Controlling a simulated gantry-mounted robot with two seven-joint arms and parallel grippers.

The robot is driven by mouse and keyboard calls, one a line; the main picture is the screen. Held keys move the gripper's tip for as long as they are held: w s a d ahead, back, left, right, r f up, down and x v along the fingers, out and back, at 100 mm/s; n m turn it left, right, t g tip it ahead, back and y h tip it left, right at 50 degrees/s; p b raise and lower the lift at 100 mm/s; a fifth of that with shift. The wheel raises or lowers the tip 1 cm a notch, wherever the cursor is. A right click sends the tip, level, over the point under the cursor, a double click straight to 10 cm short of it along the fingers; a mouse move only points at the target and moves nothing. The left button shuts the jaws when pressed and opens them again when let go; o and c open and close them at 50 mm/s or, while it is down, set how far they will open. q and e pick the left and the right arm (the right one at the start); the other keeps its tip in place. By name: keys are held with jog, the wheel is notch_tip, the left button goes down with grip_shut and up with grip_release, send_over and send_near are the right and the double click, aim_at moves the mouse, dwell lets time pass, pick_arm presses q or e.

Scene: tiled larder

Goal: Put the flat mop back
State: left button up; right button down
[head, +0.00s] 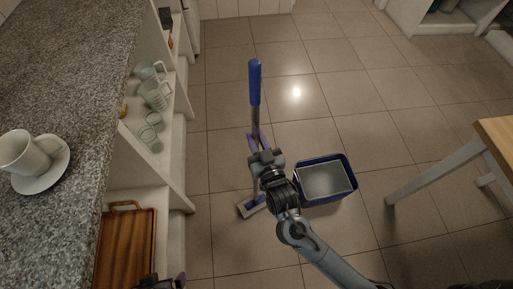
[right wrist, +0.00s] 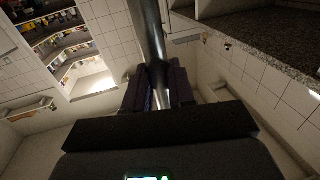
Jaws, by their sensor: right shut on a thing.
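The flat mop has a blue grip (head: 255,82) at its top, a grey pole and a pale flat head (head: 252,207) low near the floor. My right gripper (head: 259,143) is shut on the mop's pole below the blue grip. The right wrist view shows the grey pole (right wrist: 151,40) running between the two dark fingers (right wrist: 158,88). My arm hides part of the lower pole. Whether the head touches the floor is unclear. A dark part at the bottom edge seems to be my left gripper (head: 162,282); its fingers cannot be made out.
A blue bucket (head: 329,199) with a grey inside stands just right of the mop head. A granite counter (head: 75,110) with a cup and saucer, and open shelves with glasses (head: 153,95), line the left. A wooden table (head: 497,137) stands right. Tiled floor beyond is clear.

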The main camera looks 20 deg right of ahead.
notch_tip(320, 180, down, 3)
jog(key=shift+w+r+b, duration=0.1)
jog(key=shift+r+b, duration=0.05)
jog(key=shift+b, duration=0.45)
jog(key=shift+f, duration=0.35)
jog(key=c, duration=1)
grip_release()
jog(key=shift+f, duration=0.2)
jog(key=shift+o, duration=0.2)
